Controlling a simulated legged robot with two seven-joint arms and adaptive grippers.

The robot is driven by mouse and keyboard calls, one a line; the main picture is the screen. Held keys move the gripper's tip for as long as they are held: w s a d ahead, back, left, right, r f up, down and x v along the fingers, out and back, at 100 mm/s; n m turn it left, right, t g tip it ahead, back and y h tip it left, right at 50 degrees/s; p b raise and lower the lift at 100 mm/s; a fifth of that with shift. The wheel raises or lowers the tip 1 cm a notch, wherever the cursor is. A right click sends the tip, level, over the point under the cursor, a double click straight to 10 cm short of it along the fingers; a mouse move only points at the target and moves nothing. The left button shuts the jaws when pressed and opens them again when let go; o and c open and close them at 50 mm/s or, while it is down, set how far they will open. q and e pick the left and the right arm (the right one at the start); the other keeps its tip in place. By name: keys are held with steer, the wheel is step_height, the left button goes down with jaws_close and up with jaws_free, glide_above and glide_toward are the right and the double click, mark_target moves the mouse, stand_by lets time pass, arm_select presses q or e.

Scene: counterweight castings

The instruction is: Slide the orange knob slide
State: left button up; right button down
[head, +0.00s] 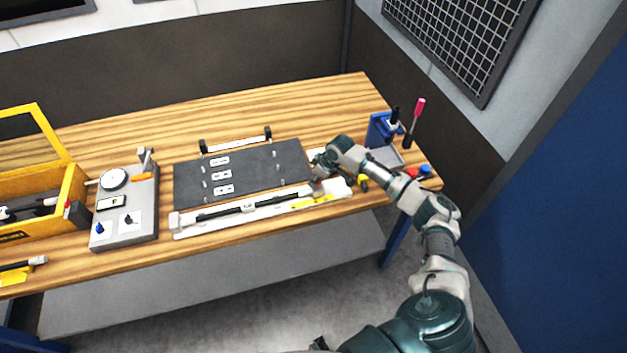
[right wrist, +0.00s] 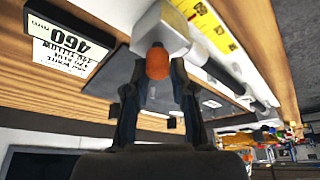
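The slide is a long white rail (head: 275,218) with a dark rod along it, lying along the front edge of the wooden table. My right gripper (head: 317,178) is at the rail's right end and hides the knob in the head view. In the right wrist view, the orange knob (right wrist: 158,64) sits between the tips of my right gripper (right wrist: 158,80), under a pale block (right wrist: 158,35). Both fingertips appear to touch the knob's sides, so the gripper looks shut on it. My left gripper is not in view.
A dark plate (head: 240,176) with pegs and labels lies behind the rail. A grey box with a dial (head: 125,215) and a yellow toolbox (head: 72,190) stand at the left. A blue holder (head: 380,130) and a grey tray (head: 386,157) are at the right. The table's back is clear.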

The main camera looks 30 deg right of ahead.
steer(key=d, duration=0.1)
steer(key=s+d, duration=0.1)
steer(key=d+f, duration=0.1)
steer(key=shift+s+d+p, duration=0.1)
steer(key=shift+s+p, duration=0.25)
steer(key=shift+p, duration=0.05)
steer(key=shift+s+d+p, duration=0.15)
steer(key=shift+d+p, duration=0.15)
steer(key=shift+d, duration=0.3)
steer(key=shift+s+d+p, duration=0.15)
steer(key=shift+d+p, duration=0.15)
steer(key=shift+d, duration=0.75)
steer(key=c, duration=1.2)
jaws_free()
steer(key=shift+s+d, duration=0.15)
steer(key=shift+d, duration=0.1)
steer(key=shift+o, duration=0.9)
steer(key=shift+s+d, duration=0.2)
steer(key=shift+d, duration=0.1)
steer(key=shift+r, duration=0.1)
steer(key=shift+w+a, duration=0.25)
steer(key=shift+w, duration=0.1)
steer(key=shift+a+r, duration=0.1)
steer(key=shift+r, duration=0.3)
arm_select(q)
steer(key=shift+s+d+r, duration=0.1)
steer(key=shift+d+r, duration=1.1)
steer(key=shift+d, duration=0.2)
arm_select(e)
steer(key=v, duration=1.1)
